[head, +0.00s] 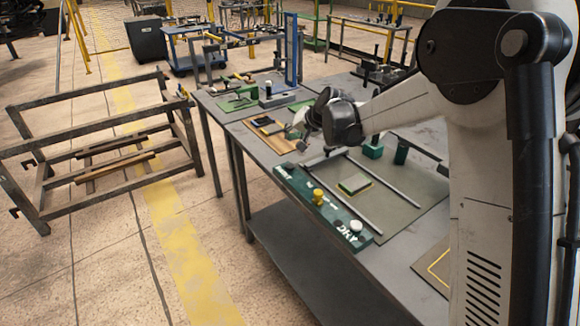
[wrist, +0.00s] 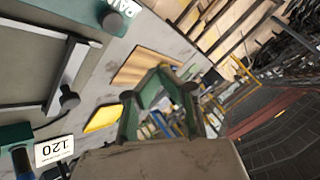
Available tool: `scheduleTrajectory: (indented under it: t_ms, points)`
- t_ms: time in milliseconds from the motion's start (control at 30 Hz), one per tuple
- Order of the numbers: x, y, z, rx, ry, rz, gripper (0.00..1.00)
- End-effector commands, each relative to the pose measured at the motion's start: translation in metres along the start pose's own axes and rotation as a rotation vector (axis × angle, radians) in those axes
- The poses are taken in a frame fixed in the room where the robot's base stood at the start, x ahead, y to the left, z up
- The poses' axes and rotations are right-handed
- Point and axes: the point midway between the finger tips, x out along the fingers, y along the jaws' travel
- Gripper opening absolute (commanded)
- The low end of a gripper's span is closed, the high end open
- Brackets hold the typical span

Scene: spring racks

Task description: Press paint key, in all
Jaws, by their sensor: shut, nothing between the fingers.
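A dark green key panel (head: 335,222) lies along the near edge of the grey workbench. It carries a yellow knob (head: 318,197) near its middle and a white knob (head: 356,226) near its right end, by white lettering that looks like "DRY". Small lettering at its far left end is too small to read. My gripper (head: 303,140) is shut and empty, above the bench just beyond the panel's far left end, apart from the keys. In the wrist view, my gripper (wrist: 160,85) fills the lower middle; a partly cut-off white label (wrist: 121,8) stands beside a round knob (wrist: 113,23).
A grey-green plate with two rails (head: 400,205) and a small framed block (head: 354,185) lies behind the panel. A wooden board (head: 268,130) lies left of my gripper. A blue upright frame (head: 291,50) stands farther back. A dark metal rack (head: 100,150) stands on the floor.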

Motion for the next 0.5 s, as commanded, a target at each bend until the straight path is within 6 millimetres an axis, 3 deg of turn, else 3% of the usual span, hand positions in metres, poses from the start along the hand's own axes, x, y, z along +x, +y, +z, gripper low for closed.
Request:
scheduleTrajectory:
  t_ms: [500]
  points:
    - [0.037, 0.027, 0.026, 0.0, 0.0, 0.0, 0.0]
